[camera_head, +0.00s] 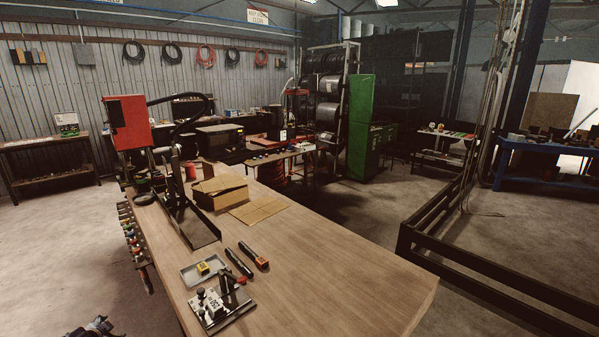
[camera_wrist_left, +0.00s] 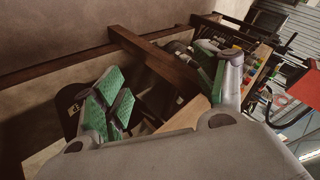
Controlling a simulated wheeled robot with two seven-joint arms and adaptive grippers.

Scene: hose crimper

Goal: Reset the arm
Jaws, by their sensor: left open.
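My left gripper (camera_head: 96,327) shows only in part at the bottom left edge of the head view, low and left of the wooden workbench (camera_head: 330,270). In the left wrist view the left gripper (camera_wrist_left: 166,92) is open, with its green-padded fingers spread wide and nothing between them. It is apart from the bench. My right gripper is in neither view.
On the bench are a small metal fixture (camera_head: 222,304), a grey tray (camera_head: 203,268), two dark hand tools (camera_head: 246,257), an open cardboard box (camera_head: 219,191) and a red machine (camera_head: 128,122). Coloured knobs (camera_head: 130,232) line its left edge. Floor further left is clear.

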